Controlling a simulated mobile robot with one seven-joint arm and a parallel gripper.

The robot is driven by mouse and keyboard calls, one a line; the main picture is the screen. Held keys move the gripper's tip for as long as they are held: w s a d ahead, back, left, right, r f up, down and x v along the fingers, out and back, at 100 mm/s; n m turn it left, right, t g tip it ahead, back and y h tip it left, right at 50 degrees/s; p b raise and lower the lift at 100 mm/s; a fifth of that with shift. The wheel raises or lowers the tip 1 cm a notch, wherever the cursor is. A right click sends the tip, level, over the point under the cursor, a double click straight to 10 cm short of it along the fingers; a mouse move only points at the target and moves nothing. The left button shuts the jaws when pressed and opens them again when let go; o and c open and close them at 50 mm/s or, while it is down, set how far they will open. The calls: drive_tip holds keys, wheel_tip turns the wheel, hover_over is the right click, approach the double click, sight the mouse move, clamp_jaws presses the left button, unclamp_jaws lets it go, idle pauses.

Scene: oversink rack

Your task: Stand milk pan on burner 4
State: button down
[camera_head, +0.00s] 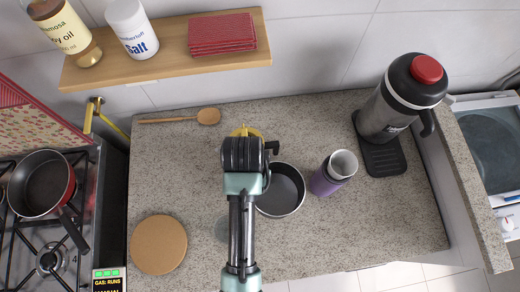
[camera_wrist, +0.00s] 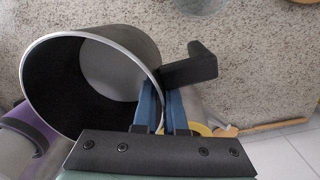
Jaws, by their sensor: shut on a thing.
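The milk pan (camera_head: 280,190) is grey outside and dark inside, over the counter beside my gripper (camera_head: 246,155). In the wrist view the pan (camera_wrist: 85,75) fills the left, its mouth toward the camera and its black handle (camera_wrist: 190,65) at the right. My gripper (camera_wrist: 163,105) is shut on the pan's wall at the rim, near the handle. I cannot tell whether the pan's base touches the counter. Burner 4 (camera_head: 50,260) is at the lower left on the hob, marked "4", with no pan standing on it.
A red pan (camera_head: 42,184) sits on the burner behind, its handle reaching toward burner 4. A cork mat (camera_head: 158,244), wooden spoon (camera_head: 208,116), purple cup (camera_head: 328,178) and flask (camera_head: 398,105) are on the counter (camera_head: 330,240). A shelf (camera_head: 165,62) overhangs the back.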

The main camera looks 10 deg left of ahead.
drive_tip(key=shift+w+f, duration=0.1)
drive_tip(key=shift+f, duration=3.05)
drive_tip(key=shift+f, duration=0.15)
drive_tip(key=c, duration=1)
unclamp_jaws()
